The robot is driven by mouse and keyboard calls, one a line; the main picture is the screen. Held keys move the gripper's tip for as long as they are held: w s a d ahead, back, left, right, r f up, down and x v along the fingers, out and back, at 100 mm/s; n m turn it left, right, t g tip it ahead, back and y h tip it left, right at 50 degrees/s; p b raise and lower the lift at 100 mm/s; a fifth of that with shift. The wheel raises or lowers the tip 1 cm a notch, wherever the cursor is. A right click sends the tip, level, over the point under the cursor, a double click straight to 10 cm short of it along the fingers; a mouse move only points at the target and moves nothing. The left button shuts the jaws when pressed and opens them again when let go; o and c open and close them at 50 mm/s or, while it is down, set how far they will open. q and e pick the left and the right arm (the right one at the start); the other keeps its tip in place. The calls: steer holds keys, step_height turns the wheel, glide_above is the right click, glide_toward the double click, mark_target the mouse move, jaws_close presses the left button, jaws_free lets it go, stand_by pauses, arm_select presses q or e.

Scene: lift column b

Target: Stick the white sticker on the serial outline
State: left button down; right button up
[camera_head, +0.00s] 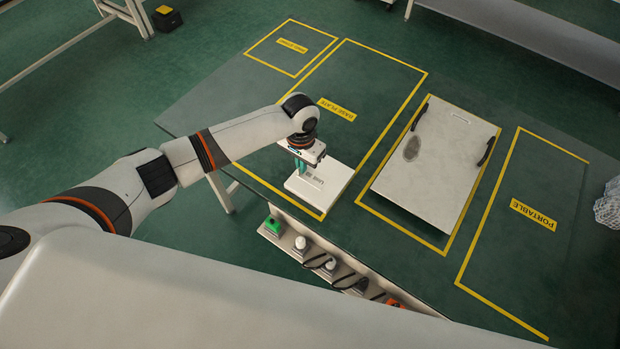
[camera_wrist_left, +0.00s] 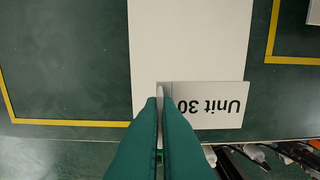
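My left gripper (camera_head: 300,168) has teal fingers and points down at the near edge of the table. In the left wrist view the fingertips (camera_wrist_left: 162,98) are together at the left edge of the white sticker (camera_wrist_left: 225,107), with a thin pale edge between them. The sticker reads "Unit 30", upside down in that view; the fingers hide part of its text. It overlaps a larger white plate (camera_wrist_left: 190,40), also visible in the head view (camera_head: 338,180). I cannot tell whether they touch. A small pale outline (camera_head: 461,117) shows on a grey panel; I cannot tell if it is the serial outline.
The grey panel (camera_head: 430,185) with two dark handles and a dark smudge lies right of the plate. Yellow-taped zones, including BASE PLATE (camera_head: 337,110) and PORTABLE (camera_head: 533,215), are mostly bare. A strip with plugs and cables (camera_head: 330,262) runs along the near edge.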

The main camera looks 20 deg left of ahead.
arm_select(q)
steer(key=shift+r+p, duration=1.55)
steer(key=shift+r, duration=0.05)
